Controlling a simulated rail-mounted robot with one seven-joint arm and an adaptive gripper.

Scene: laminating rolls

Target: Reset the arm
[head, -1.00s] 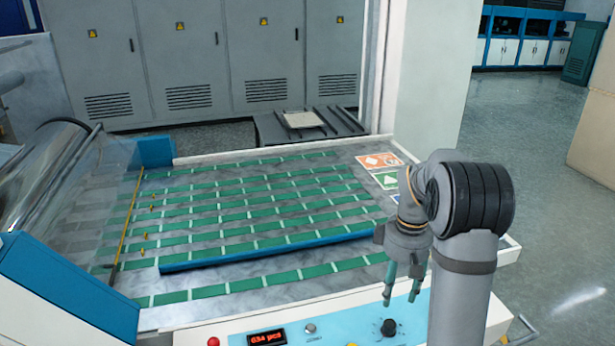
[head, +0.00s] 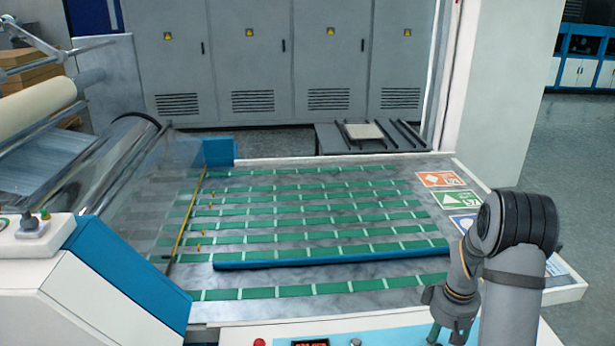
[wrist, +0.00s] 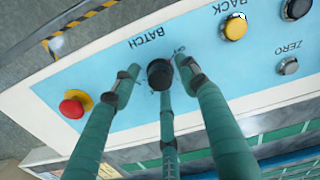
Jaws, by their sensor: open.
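My gripper (head: 436,334) is at the lower right of the head view, over the front of the machine, with its fingertips cut off by the bottom edge. In the wrist view my gripper (wrist: 157,72) shows its green fingers spread apart over the light-blue control panel (wrist: 205,72). A black knob (wrist: 159,75) on the panel appears between the fingertips. I cannot tell whether the fingers touch it. No loose object shows between the fingers.
A red button (wrist: 72,107), yellow button (wrist: 234,28) and grey button (wrist: 288,66) surround the knob. The feed table (head: 330,288) with green belts and a blue bar (head: 335,258) lies behind. A clear roller (head: 105,165) stands left.

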